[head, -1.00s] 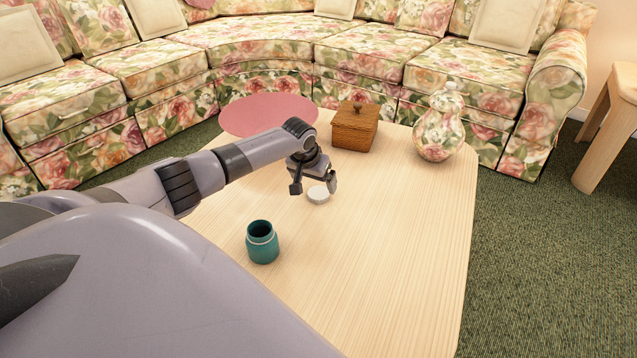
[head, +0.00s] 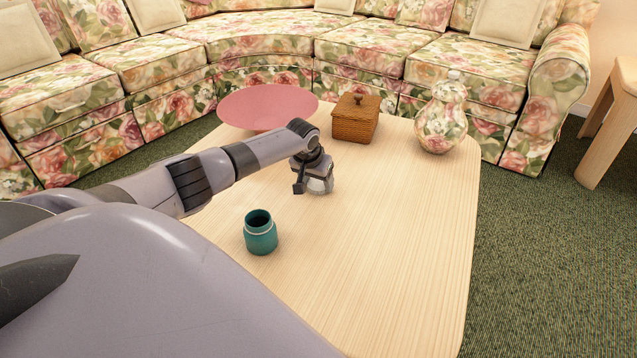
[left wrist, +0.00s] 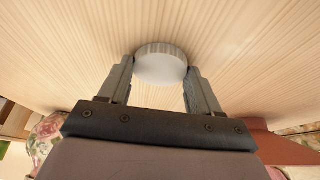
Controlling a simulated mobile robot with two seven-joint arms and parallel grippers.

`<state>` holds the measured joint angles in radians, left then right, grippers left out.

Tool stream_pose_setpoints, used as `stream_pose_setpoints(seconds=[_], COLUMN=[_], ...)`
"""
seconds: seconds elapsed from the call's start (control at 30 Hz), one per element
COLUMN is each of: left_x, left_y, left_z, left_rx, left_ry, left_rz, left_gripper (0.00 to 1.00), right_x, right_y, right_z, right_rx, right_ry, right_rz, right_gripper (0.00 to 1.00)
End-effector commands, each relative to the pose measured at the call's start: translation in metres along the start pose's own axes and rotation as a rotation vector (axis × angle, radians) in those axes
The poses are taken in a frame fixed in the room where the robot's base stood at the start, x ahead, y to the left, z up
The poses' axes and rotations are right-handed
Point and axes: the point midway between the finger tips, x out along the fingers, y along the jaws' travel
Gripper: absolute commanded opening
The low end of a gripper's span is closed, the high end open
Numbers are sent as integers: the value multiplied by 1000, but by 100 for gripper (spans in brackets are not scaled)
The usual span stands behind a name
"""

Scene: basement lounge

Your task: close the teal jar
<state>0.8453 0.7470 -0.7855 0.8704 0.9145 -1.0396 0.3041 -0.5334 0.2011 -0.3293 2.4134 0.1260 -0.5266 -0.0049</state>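The teal jar (head: 261,236) stands upright on the wooden table, its dark mouth uncovered. A round whitish lid (head: 318,186) with a ribbed edge lies on the table beyond the jar and to its right. My left gripper (head: 314,188) is down at the lid and partly hides it in the head view. In the left wrist view, the lid (left wrist: 160,65) sits between the tips of my open left gripper (left wrist: 161,68). A finger is close on either side, and I cannot tell whether either touches. My right gripper is not in view.
The light wooden table (head: 400,250) is clear at the front and right. A floral sofa (head: 380,50) curves behind.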

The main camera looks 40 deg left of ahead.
Motion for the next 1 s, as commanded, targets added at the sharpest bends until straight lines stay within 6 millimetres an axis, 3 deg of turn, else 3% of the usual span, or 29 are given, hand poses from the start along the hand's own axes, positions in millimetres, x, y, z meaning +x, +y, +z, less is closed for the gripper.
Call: stream_pose_setpoints(seconds=[0.3,0.47,0.77,1.0], left_x=[-1,-16,-90,-147], left_y=[0,0,-1,0], left_z=[0,-7,-38,-62], left_rx=[0,0,-1,0], left_ry=[0,1,3,3], left_rz=[0,0,0,1], left_gripper=[35,35,35,35], right_x=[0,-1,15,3], right_y=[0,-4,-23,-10], right_z=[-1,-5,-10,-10], right_rx=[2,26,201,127], right_ry=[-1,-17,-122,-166], right_rz=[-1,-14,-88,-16], right_gripper=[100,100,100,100])
